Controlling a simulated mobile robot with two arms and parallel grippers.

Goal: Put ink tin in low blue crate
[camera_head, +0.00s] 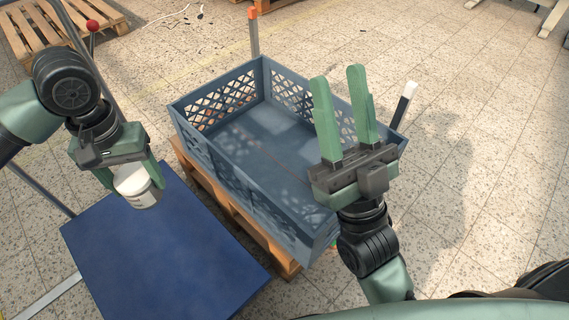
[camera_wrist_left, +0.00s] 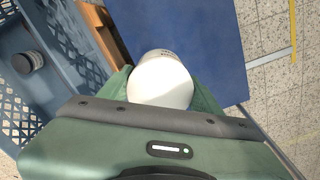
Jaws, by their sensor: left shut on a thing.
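My left gripper (camera_head: 132,180) is shut on a white ink tin (camera_head: 139,188) with a pale lid and holds it above the blue tabletop. In the left wrist view the tin (camera_wrist_left: 162,82) sits between the two green fingers. The low blue crate (camera_head: 222,182) stands to the right of the tin, with lattice walls and an open top. It also shows at the left of the left wrist view (camera_wrist_left: 72,42). My right gripper (camera_head: 338,78) is open and empty, in front of the crate's right part, fingers pointing up.
The blue tabletop (camera_head: 150,250) is bare. The crate rests on a wooden pallet (camera_head: 262,242). An orange-tipped post (camera_head: 253,32) and a white-tipped post (camera_head: 404,104) stand beside the crate.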

